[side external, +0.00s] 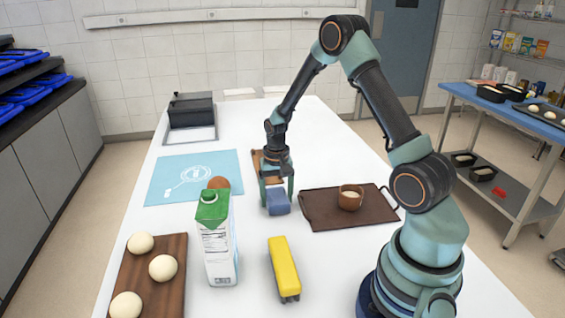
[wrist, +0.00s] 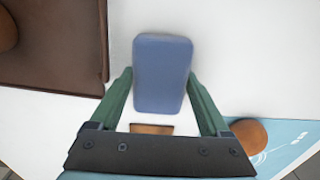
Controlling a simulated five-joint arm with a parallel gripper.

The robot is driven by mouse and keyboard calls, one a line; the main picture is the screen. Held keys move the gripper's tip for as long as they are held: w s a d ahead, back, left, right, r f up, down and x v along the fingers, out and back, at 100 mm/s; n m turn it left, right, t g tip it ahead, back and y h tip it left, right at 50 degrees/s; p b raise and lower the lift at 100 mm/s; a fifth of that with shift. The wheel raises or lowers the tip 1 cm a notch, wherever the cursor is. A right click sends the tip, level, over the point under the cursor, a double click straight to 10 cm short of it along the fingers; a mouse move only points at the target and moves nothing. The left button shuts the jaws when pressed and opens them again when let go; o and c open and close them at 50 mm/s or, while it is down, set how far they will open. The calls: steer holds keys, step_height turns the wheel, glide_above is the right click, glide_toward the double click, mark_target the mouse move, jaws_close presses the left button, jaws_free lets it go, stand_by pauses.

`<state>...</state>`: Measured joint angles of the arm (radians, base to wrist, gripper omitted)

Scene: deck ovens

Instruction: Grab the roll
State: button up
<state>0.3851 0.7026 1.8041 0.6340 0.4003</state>
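A round brown roll (side external: 219,184) lies on the table behind the carton, partly hidden by it, by the edge of the light blue mat. It also shows at lower right in the wrist view (wrist: 250,135), outside the fingers, beside the right one. My gripper (side external: 277,196) is low over the table, to the right of the roll in the side view. Its fingers (wrist: 160,72) stand on either side of a blue block (wrist: 162,75), very close to its sides. The block (side external: 278,203) looks low at the table; whether the fingers press on it is unclear.
A green-topped carton (side external: 219,250) stands in front of the roll. The light blue mat (side external: 170,180) is mostly clear.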

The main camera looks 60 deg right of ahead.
mark_target(277, 196)
steer(key=shift+o, duration=1.3)
steer(key=shift+r, duration=0.1)
step_height(277, 196, up, 12)
steer(key=s+a+r+n+t, duration=0.2)
steer(key=s+a+r+n, duration=0.2)
steer(key=a, duration=0.4)
steer(key=s+a+r+n+t, duration=0.3)
steer(key=s+a+r+n, duration=0.2)
steer(key=a+r, duration=0.3)
steer(key=shift+s+r+t, duration=0.25)
steer(key=shift+s+t, duration=0.05)
steer(key=shift+s, duration=0.55)
